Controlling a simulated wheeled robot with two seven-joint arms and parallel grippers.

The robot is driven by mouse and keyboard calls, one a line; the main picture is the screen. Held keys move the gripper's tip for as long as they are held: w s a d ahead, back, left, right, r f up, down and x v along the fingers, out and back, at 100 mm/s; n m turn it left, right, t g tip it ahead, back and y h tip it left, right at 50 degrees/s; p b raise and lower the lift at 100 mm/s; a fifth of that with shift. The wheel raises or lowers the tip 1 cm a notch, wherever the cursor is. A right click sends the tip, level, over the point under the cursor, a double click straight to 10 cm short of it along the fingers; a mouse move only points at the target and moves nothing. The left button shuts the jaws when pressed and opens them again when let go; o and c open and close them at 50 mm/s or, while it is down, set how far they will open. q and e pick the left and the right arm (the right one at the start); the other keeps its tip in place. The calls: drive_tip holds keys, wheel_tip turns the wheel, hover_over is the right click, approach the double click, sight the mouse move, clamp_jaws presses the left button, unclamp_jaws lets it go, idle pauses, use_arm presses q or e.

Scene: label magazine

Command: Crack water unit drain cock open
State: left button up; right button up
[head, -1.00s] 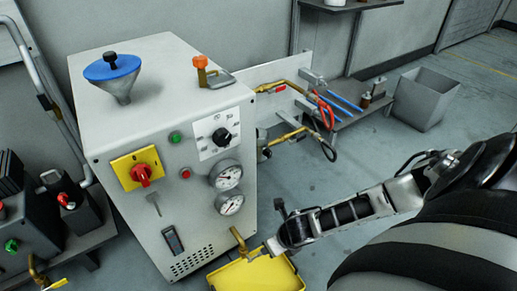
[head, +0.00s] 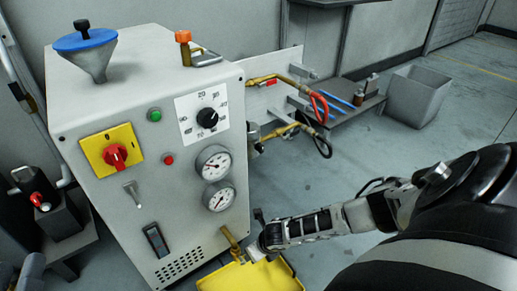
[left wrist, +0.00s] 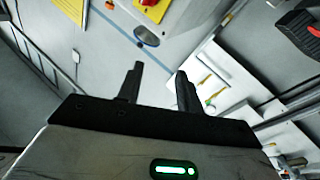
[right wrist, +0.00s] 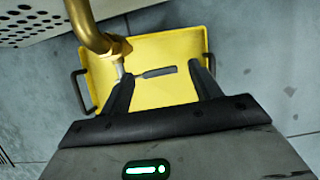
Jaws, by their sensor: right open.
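The water unit (head: 120,175) is a pale grey cabinet with a dial, gauges and switches. Its brass drain cock (head: 230,243) sticks out low at the front right corner. In the right wrist view the brass pipe (right wrist: 95,30) bends down, and a small grey lever (right wrist: 155,72) lies across the space between the fingertips. My right gripper (right wrist: 165,78) is open around the lever, over the yellow tray (right wrist: 150,98). In the head view the right gripper (head: 258,254) is beside the cock. My left gripper (left wrist: 158,75) is open and empty, away from the cock.
Brass hose fittings (head: 280,80) with red and black hoses stick out to the right of the cabinet. A grey bin (head: 416,97) stands farther back. A blue funnel (head: 90,45) sits on top.

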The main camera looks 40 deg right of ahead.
use_arm(q)
drive_tip(key=shift+w+r+m+h, duration=0.15)
drive_tip(key=shift+r+m+h, duration=0.25)
drive_tip(key=shift+r+m, duration=0.15)
use_arm(e)
drive_tip(key=shift+w+f, duration=0.2)
drive_tip(key=shift+f, duration=0.2)
clamp_jaws()
use_arm(q)
drive_tip(key=f+n+g+p, duration=0.1)
drive_tip(key=s+f+n+g+y+p, duration=0.1)
drive_tip(key=f, duration=0.1)
drive_tip(key=s+f+n+g+p, duration=0.1)
drive_tip(key=f, duration=0.1)
drive_tip(key=shift+s+d+y, duration=0.15)
drive_tip(key=shift+d+y, duration=0.15)
drive_tip(key=shift+y, duration=0.1)
use_arm(e)
drive_tip(key=h, duration=0.1)
drive_tip(key=r+h, duration=0.1)
drive_tip(key=shift+a+r+n+h, duration=0.1)
drive_tip(key=shift+a+n+h, duration=0.2)
drive_tip(key=shift+a+h, duration=0.1)
unclamp_jaws()
use_arm(q)
drive_tip(key=shift+r, duration=0.1)
